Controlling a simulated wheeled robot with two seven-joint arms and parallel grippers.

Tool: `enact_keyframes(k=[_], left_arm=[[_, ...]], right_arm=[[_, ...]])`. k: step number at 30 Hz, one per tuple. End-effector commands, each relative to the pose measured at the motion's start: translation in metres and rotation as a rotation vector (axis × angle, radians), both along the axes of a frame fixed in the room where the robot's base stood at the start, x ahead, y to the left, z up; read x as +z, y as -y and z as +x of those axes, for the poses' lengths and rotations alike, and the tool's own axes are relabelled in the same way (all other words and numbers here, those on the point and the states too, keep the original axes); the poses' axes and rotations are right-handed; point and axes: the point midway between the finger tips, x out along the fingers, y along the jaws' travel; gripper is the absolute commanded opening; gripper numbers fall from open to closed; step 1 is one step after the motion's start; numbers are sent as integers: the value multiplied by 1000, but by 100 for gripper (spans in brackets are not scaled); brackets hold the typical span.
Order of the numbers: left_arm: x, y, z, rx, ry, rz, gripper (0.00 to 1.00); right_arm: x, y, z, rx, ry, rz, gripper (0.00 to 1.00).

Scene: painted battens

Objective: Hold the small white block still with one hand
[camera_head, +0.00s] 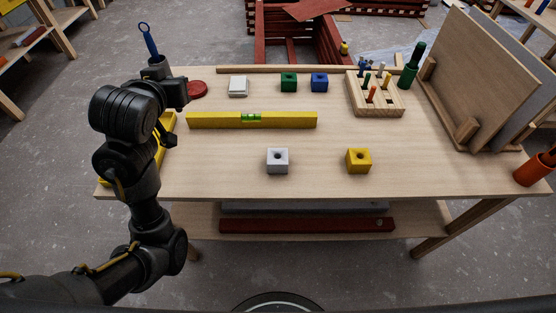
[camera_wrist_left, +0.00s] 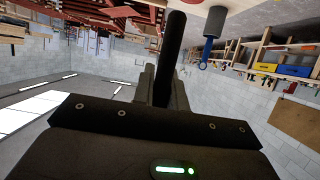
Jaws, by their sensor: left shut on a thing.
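The small white block (camera_head: 277,160), with a round hole in its top, stands alone near the front middle of the table in the head view. Nothing touches it. My left gripper (camera_head: 172,93) is at the table's left side, well to the left of and behind the block. In the left wrist view my left gripper (camera_wrist_left: 163,88) is shut on a dark cylinder (camera_wrist_left: 174,45). My arm hides most of this grip in the head view. My right gripper is not in view.
A yellow block (camera_head: 358,160) stands right of the white one. A yellow level (camera_head: 215,120) lies behind them. The table around the white block is clear.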

Motion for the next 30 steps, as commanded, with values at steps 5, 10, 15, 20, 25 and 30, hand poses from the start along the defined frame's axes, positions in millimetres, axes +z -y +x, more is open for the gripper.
enact_keyframes(k=[5, 10, 15, 20, 25, 30], left_arm=[[1, 3, 1, -5, 1, 0, 0], [1, 3, 1, -5, 1, 0, 0], [6, 2, 2, -3, 2, -1, 0], [28, 16, 6, -40, 5, -3, 0], [46, 76, 9, -175, 1, 1, 0], [34, 151, 2, -293, -3, 6, 0]], right_arm=[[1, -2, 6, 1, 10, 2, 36], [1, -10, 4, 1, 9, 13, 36], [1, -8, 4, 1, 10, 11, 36], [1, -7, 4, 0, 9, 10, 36], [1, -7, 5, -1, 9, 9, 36], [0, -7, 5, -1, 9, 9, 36]])
